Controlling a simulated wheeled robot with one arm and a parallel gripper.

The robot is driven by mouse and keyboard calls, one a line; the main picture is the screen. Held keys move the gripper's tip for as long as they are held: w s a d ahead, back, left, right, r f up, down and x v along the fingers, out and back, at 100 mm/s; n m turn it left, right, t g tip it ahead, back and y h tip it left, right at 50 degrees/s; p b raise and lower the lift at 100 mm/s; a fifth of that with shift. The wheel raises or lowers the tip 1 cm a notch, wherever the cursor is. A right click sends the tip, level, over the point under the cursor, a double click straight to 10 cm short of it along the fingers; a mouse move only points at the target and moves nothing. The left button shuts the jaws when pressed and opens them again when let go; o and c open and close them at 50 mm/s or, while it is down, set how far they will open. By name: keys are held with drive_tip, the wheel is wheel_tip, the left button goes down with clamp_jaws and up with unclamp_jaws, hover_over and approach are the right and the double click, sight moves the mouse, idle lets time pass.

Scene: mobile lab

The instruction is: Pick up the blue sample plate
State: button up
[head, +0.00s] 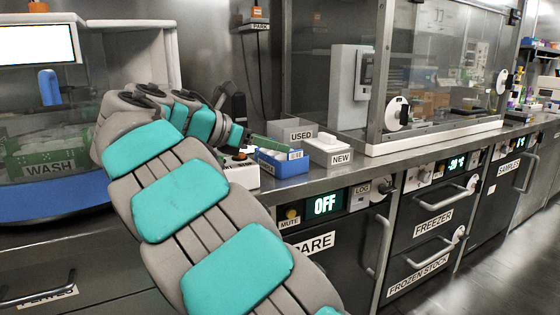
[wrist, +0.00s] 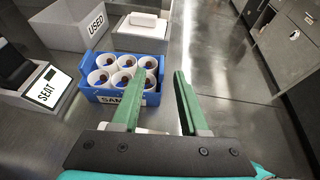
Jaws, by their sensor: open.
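The blue sample plate (wrist: 112,97) is a blue rack on the steel counter, holding several white cups with dark contents. Its front label is partly hidden by my left finger. In the head view the blue plate (head: 283,166) sits near the counter edge. My gripper (wrist: 160,74) is open, with two green fingers and nothing between them. In the wrist view the left finger overlaps the plate's right side; the right finger is over bare counter, to the right of the plate. I cannot tell whether the left finger touches the plate. In the head view a green finger (head: 267,142) shows just above the plate.
A grey USED bin (wrist: 72,24) and a white NEW box (wrist: 141,24) stand behind the plate. A glass cabinet (head: 330,75) rises behind in the head view.

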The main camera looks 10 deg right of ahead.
sight(287, 161)
drive_tip(key=x, duration=0.2)
drive_tip(key=b+x, duration=0.1)
drive_tip(key=x, duration=0.1)
drive_tip(key=shift+s+d+f, duration=0.1)
drive_tip(key=shift+s+f, duration=0.1)
drive_tip(key=shift+w+d+f, duration=0.1)
drive_tip(key=shift+w+d, duration=0.1)
drive_tip(key=shift+d, duration=0.2)
clamp_jaws()
idle(0.9)
